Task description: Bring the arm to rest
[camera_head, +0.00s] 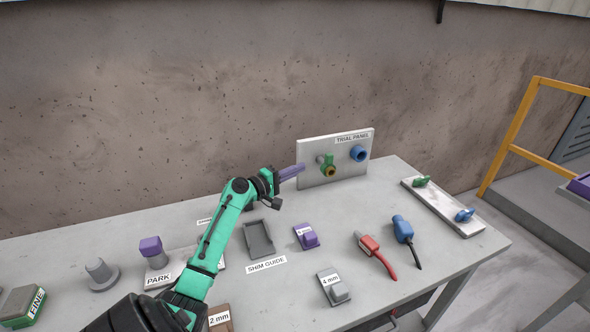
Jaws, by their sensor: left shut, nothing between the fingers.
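I cannot tell whether the fingertips touch the panel. My right gripper is not in view.
A grey shim guide (259,238), purple-topped block (306,237), grey 4 mm block (337,290), red connector (370,246) and blue connector (403,230) lie nearby. A yellow railing (508,128) stands right.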

